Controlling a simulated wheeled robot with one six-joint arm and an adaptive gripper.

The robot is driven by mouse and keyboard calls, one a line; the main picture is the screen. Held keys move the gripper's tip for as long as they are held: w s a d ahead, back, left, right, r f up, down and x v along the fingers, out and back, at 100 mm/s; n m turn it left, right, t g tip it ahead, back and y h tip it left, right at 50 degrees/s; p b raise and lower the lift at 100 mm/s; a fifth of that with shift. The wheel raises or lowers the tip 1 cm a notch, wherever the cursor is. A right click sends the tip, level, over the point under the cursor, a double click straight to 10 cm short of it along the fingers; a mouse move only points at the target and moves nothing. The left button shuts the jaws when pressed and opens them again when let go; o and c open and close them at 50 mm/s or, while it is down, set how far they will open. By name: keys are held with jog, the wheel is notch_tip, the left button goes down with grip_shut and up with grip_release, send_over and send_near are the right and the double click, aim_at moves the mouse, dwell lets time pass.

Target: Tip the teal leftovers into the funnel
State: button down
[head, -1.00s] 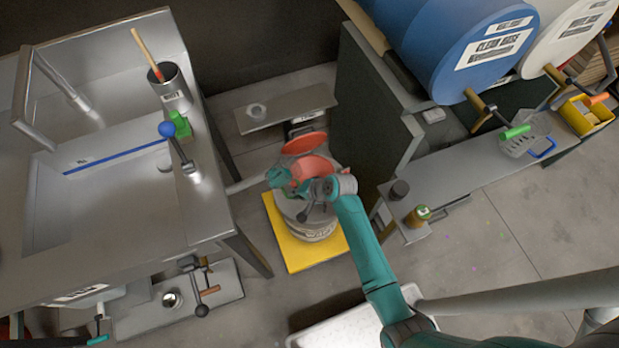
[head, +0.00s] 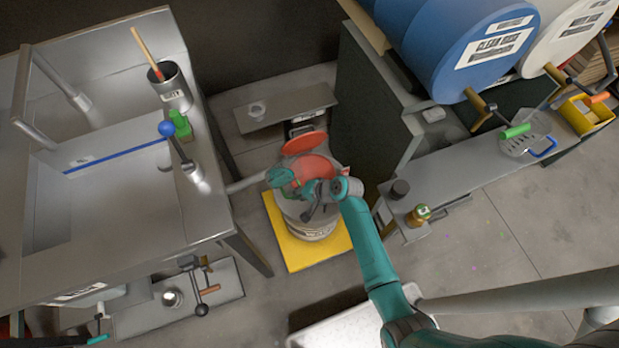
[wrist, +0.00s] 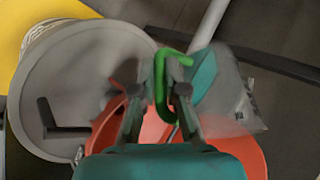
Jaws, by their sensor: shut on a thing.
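My gripper (wrist: 160,88) is shut on the green handle (wrist: 160,65) of a translucent grey jug (wrist: 232,98). Teal (wrist: 204,74) shows at the jug's near end. The jug looks tilted and sits over the edge of the orange-red funnel (wrist: 238,146); I cannot tell whether anything is flowing out. In the head view the funnel (head: 318,166) is on top of a grey drum (head: 318,231), with my gripper (head: 303,190) over it and the teal part of the jug (head: 281,177) at its left. My gripper and arm hide part of the funnel and drum.
The drum stands on a yellow mat (head: 284,257). A round red lid (head: 304,143) is raised behind the funnel. A steel sink bench (head: 205,226) is at left, a dark panel (head: 372,130) and a shelf with small jars (head: 466,164) at right.

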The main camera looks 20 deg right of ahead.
jog(key=shift+a+f+y, duration=0.1)
jog(key=shift+f+y, duration=0.4)
jog(key=shift+f, duration=0.1)
jog(key=shift+a+r+t+y+p, duration=0.15)
jog(key=shift+r+t+y+p, duration=0.2)
jog(key=shift+y+p, duration=0.3)
dwell(0.4)
jog(key=shift+a+f+m+t+y+p, duration=0.1)
jog(key=shift+f+m+t+y+p, duration=0.35)
jog(key=shift+y, duration=0.5)
dwell(0.6)
jog(key=shift+d+r+t+y+p, duration=0.35)
jog(key=shift+d+y+p, duration=0.15)
jog(key=shift+y+p, duration=0.2)
dwell(1.6)
jog(key=shift+r+y+p, duration=0.3)
jog(key=shift+r+y, duration=0.3)
jog(key=shift+r, duration=0.3)
dwell(0.7)
jog(key=shift+f+h, duration=0.6)
jog(key=shift+f, duration=0.3)
jog(key=shift+a+f+n+g+h, duration=0.35)
jog(key=shift+a+g+h, duration=0.1)
jog(key=shift+a+h, duration=0.3)
jog(key=shift+d+r+h, duration=0.15)
jog(key=shift+d+h, duration=0.05)
jog(key=shift+h, duration=0.05)
